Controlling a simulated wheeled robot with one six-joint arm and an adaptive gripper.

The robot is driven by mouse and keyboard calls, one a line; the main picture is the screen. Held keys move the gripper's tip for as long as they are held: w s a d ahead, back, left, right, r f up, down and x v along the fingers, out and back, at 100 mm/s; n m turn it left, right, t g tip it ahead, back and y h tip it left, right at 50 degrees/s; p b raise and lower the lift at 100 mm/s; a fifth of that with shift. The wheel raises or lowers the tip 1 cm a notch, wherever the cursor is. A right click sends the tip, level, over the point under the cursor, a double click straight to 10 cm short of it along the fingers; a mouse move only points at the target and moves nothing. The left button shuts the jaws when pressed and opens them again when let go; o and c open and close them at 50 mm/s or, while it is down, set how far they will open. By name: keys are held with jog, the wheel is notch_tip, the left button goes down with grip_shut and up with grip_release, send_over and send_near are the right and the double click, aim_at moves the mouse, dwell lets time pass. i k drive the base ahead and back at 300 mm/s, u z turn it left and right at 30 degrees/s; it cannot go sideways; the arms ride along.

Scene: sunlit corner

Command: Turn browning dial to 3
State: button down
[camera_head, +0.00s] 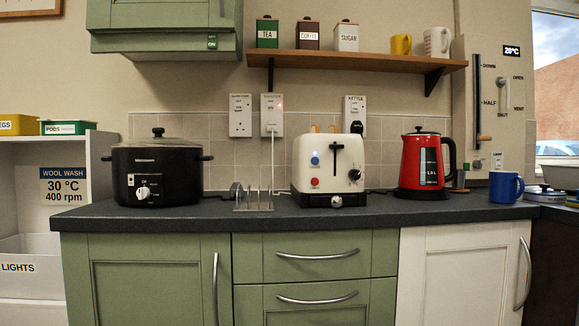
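A cream toaster (322,190) stands on the dark worktop, slightly right of centre. A round black dial (355,175) sits low on the right of its front. The dial's numbers and pointer are too small to read. A black lever (336,147) is high in its slot. A blue button (315,161) and a red button (314,182) are on the left of the front. Light brown tops, seemingly bread (316,128), show above the toaster. My gripper is not in view.
A black slow cooker (155,165) and a metal toast rack (253,198) stand left of the toaster. A red kettle (420,165) and a blue mug (505,187) stand right. A shelf (360,60) hangs above. The worktop's front strip (330,212) is clear.

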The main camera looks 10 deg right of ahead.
aim_at(353, 175)
jog(key=u, duration=0.4)
jog(key=k, duration=0.95)
jog(key=u, duration=0.7)
jog(key=i, duration=0.8)
jog(key=z, duration=0.85)
jog(key=i, duration=0.55)
jog(key=z, duration=0.6)
